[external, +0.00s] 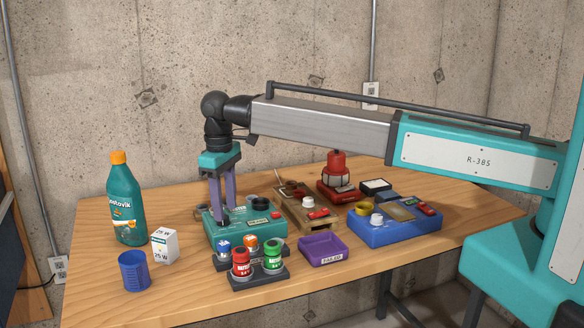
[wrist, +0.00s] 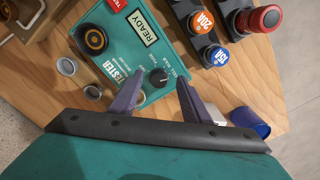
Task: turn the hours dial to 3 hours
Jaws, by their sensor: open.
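No scale marked in hours is legible in either view. A teal tester box (external: 246,231) stands on the table; it also shows in the wrist view (wrist: 118,40). It carries a small black dial (wrist: 158,77) with a pale pointer mark; the lettering beside it seems to name fuse, cell and bulb. My gripper (external: 223,220) is open and points down over the tester's left end. In the wrist view its fingertips (wrist: 160,82) stand either side of the black dial; contact cannot be told. A blue box (external: 385,234) at the right bears a white round part (external: 376,219), possibly a knob.
A rack (external: 252,280) with red and green cans stands before the tester. A purple tray (external: 323,249) lies right of it. A teal bottle (external: 126,205), white bulb box (external: 165,246) and blue cup (external: 134,271) stand at the left. The front right table is clear.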

